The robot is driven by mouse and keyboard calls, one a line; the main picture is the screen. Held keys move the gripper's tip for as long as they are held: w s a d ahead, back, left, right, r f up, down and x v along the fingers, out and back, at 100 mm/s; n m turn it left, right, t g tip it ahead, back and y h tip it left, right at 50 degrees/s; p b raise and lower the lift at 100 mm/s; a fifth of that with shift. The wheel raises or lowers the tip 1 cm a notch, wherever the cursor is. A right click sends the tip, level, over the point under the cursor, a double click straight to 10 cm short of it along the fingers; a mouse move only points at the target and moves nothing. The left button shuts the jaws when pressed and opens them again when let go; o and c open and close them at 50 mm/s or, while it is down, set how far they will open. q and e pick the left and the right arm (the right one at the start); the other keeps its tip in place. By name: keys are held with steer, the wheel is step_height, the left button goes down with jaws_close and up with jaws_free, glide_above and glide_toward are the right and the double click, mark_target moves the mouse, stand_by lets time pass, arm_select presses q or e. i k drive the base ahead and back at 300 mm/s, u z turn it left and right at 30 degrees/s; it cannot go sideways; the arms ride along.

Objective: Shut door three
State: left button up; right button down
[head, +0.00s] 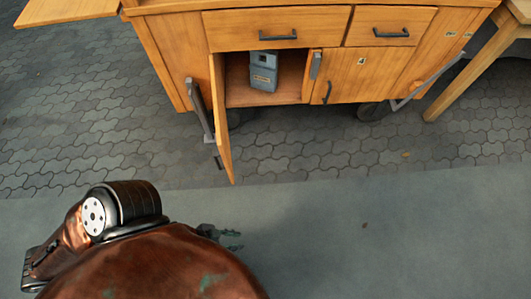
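A wooden cabinet (165,65) stands at the top of the head view. One of its doors (221,125) stands open, swung out toward me and seen almost edge-on. A dark handle (199,105) is beside its left face. No number shows on this door; the closed door to its right (350,85) is marked 4. My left gripper (228,238) is mostly hidden behind my own arm; only a small dark greenish part shows. It is below the open door in the picture and apart from it. I cannot tell whether it is open. My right gripper is out of view.
A grey device (264,72) stands inside the open compartment (290,93). Two drawers (275,28) (390,27) above are shut. A wooden table leg (470,70) is at the right. The paved floor (330,150) before the cabinet is clear apart from small leaves.

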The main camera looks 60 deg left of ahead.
mark_target(217, 124)
steer(key=z, duration=0.45)
steer(key=k, duration=0.95)
steer(key=u, duration=2.05)
